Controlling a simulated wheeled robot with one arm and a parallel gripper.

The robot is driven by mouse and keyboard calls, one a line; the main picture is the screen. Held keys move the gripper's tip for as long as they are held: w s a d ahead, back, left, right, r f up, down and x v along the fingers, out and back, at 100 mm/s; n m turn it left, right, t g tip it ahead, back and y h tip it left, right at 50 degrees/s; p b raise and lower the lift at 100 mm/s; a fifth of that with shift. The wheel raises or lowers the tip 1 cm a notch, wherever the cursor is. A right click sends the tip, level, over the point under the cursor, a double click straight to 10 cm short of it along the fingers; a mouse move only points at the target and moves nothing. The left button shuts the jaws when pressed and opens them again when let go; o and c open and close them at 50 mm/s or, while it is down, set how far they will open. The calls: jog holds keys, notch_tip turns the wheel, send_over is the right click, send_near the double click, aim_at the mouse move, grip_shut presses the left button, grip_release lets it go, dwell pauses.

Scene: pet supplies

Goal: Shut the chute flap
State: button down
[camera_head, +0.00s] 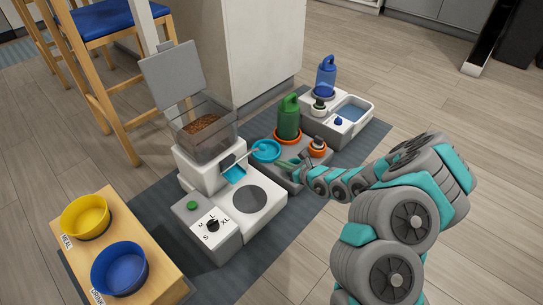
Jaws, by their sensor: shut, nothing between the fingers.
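The white food dispenser (207,165) stands on the dark mat. Its chute (235,174) shows a bright blue opening on the front right side, above a round grey plate. A thin pale piece sticks out by the chute; I cannot tell whether it is the flap or part of the chute. My gripper (283,165) is shut and empty, to the right of the chute and apart from it. It is close to a light blue scoop or dish (266,151) and the grey tray; whether it touches them is too small to tell.
The clear hopper (208,128) holds brown kibble, its grey lid (173,76) raised. A green bottle (289,117) and a blue bottle (326,77) stand behind my gripper. A wooden stand with yellow (85,216) and blue (119,268) bowls is at front left. A wooden stool stands behind.

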jog(key=shift+w+a+r+b, duration=0.15)
jog(key=shift+w+a+r, duration=0.1)
jog(key=shift+w+a, duration=0.7)
jog(key=shift+w+a+r+b, duration=0.15)
jog(key=shift+w+a+r, duration=0.05)
jog(key=shift+w+a, duration=0.7)
jog(key=shift+r, duration=0.1)
jog(key=shift+a+r+g+p, duration=0.2)
jog(key=shift+r+g+p, duration=0.1)
jog(key=shift+p, duration=0.2)
